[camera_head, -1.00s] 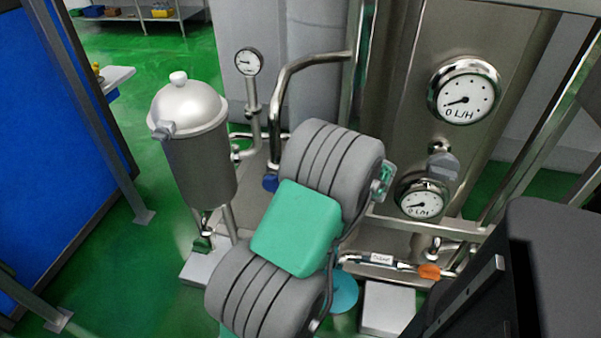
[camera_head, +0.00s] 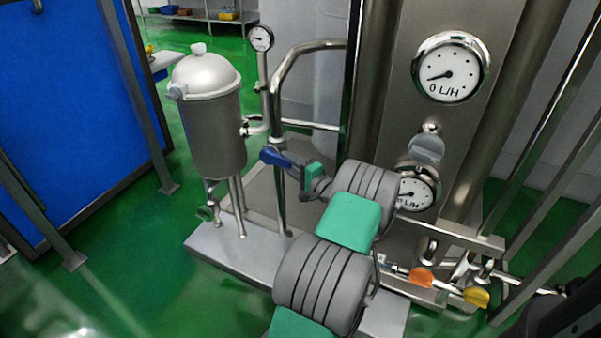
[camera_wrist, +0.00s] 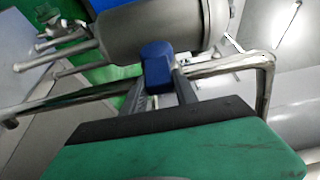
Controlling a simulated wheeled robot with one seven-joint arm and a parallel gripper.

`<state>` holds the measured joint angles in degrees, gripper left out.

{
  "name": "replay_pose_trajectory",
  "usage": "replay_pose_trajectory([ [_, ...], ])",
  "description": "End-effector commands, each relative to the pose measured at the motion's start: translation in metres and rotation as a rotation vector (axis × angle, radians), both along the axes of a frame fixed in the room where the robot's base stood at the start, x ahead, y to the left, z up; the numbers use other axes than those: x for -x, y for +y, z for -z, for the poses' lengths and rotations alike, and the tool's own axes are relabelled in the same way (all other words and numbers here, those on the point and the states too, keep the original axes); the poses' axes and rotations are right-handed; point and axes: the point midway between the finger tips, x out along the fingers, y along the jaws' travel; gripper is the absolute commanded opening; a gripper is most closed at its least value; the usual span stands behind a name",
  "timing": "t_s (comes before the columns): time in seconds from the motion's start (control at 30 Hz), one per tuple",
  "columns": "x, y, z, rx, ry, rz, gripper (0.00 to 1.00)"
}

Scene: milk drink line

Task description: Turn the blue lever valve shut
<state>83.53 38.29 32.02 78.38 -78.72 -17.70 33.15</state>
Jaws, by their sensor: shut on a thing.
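The blue lever (camera_head: 275,157) sits on the steel pipe beside the metal tank in the head view. My gripper (camera_head: 286,162) reaches it from the right, with its fingers at the lever. In the wrist view the blue lever (camera_wrist: 157,65) shows between the fingertips of my gripper (camera_wrist: 160,80), which is shut on it. The lever's pivot and the valve body are largely hidden, so I cannot tell the valve's exact angle.
A lidded steel tank (camera_head: 213,125) stands left of the lever. A bent steel pipe (camera_head: 290,65) rises behind it. A large gauge (camera_head: 450,67) and a small gauge (camera_head: 418,190) are on the right. An orange handle (camera_head: 421,277) and a yellow handle (camera_head: 476,297) are lower right.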

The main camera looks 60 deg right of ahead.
Motion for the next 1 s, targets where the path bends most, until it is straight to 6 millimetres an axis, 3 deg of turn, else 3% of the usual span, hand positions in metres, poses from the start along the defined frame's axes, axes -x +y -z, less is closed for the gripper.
replay_pose_trajectory([
  [0.47,-0.0117,0.0017,0.0005,0.0,-0.017,-0.002,0.0],
  [0.5,-0.0118,0.0018,0.0006,0.0,-0.017,-0.002,0.36],
  [0.77,-0.0129,0.0034,0.0008,0.0,-0.017,-0.007,0.56],
  [1.0,-0.0116,0.0032,0.0008,-0.001,-0.016,-0.006,0.56],
])
